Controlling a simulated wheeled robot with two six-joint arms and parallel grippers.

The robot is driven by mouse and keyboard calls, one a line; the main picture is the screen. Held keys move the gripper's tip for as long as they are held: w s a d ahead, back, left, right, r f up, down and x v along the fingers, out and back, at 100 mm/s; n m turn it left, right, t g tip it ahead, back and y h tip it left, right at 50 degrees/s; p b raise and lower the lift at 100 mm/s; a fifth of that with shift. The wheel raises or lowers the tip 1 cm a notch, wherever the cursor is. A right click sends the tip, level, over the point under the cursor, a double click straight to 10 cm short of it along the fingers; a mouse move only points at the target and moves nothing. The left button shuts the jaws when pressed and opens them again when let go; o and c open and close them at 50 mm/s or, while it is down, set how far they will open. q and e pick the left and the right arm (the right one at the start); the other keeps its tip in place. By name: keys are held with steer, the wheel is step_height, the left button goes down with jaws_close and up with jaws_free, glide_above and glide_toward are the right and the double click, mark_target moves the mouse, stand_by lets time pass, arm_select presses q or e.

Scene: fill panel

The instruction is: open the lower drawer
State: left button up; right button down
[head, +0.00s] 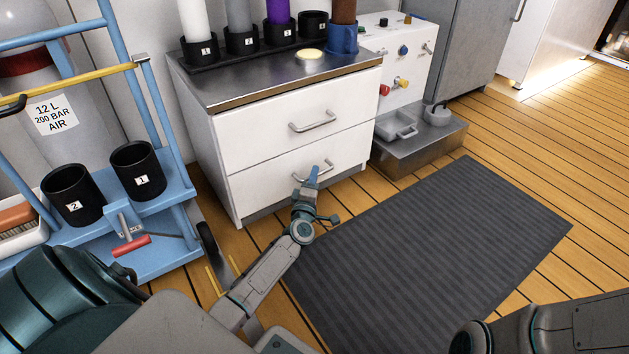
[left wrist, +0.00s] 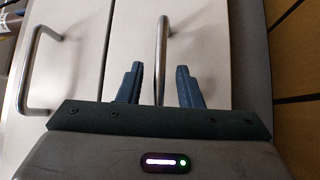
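The white cabinet's lower drawer (head: 258,188) is shut, its front in line with the upper one. Its metal bar handle (head: 326,166) is partly hidden by my left gripper (head: 312,174) in the head view. In the left wrist view the lower handle (left wrist: 161,50) runs up between the two blue fingers of my left gripper (left wrist: 160,86). The fingers are apart, with a gap to the bar on both sides; the left finger is nearer to it. My right gripper is out of view; only part of the right arm shows at bottom right.
The upper drawer (head: 262,132) with its own handle (head: 314,121) is shut above. A blue trolley (head: 165,255) with black cups stands left of the cabinet. A metal step (head: 425,150) stands at right. A dark mat (head: 450,240) lies on clear floor in front.

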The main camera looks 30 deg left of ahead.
arm_select(q)
steer(key=shift+w+a+r, duration=0.1)
steer(key=shift+w+a, duration=0.1)
steer(key=shift+w, duration=0.4)
jaws_close()
steer(key=shift+s+d, duration=0.1)
